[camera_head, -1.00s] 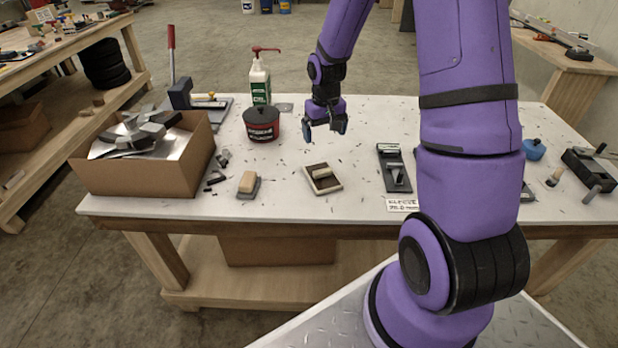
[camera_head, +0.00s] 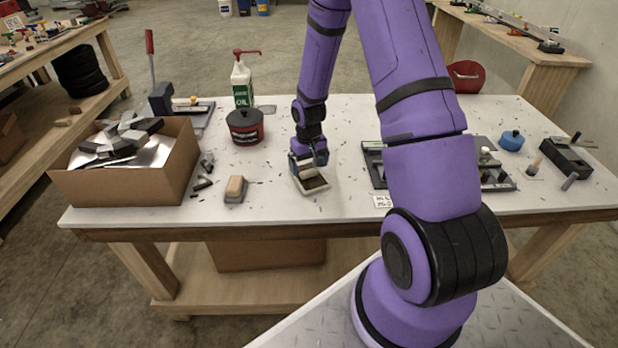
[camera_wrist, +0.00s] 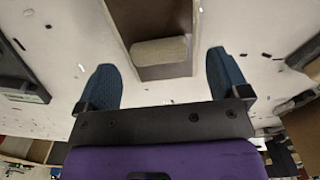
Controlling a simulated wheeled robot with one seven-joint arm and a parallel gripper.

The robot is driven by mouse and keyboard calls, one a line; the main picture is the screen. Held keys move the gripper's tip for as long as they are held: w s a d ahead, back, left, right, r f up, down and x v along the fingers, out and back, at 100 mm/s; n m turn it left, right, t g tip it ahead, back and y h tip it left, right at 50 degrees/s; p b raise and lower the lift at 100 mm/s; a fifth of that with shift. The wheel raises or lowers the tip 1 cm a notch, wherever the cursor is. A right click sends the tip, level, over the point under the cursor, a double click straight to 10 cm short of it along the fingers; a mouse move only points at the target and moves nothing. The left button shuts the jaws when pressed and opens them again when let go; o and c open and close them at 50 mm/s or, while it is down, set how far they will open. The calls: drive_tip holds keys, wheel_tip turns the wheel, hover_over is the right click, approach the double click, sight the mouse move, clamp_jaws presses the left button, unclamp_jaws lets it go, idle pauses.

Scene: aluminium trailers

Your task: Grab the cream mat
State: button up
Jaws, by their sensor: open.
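I take the cream mat to be the cream-rimmed flat piece (camera_head: 316,191) with a dark brown inside, lying on the white table; it also shows in the wrist view (camera_wrist: 196,30). A beige oblong block (camera_wrist: 160,50) lies across its dark inside, near the end closest to my gripper. My gripper (camera_head: 308,161) is over the back part of the piece and partly hides it in the head view. In the wrist view my gripper's two blue fingers (camera_wrist: 162,84) are spread apart with nothing between the tips. The piece lies just beyond them, roughly centred. Contact cannot be told.
A cardboard box (camera_head: 120,187) of metal pieces stands on the left. A tan-topped block (camera_head: 236,188), a dark pot (camera_head: 246,128) and an oil bottle (camera_head: 242,88) stand left of my gripper. A dark tool (camera_head: 374,165) lies to the right, partly behind my arm.

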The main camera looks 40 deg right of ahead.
drive_tip(key=shift+f, duration=1.3)
drive_tip(key=shift+c, duration=0.2)
drive_tip(key=c, duration=1)
drive_tip(key=shift+o, duration=0.2)
drive_tip(key=shift+r, duration=0.15)
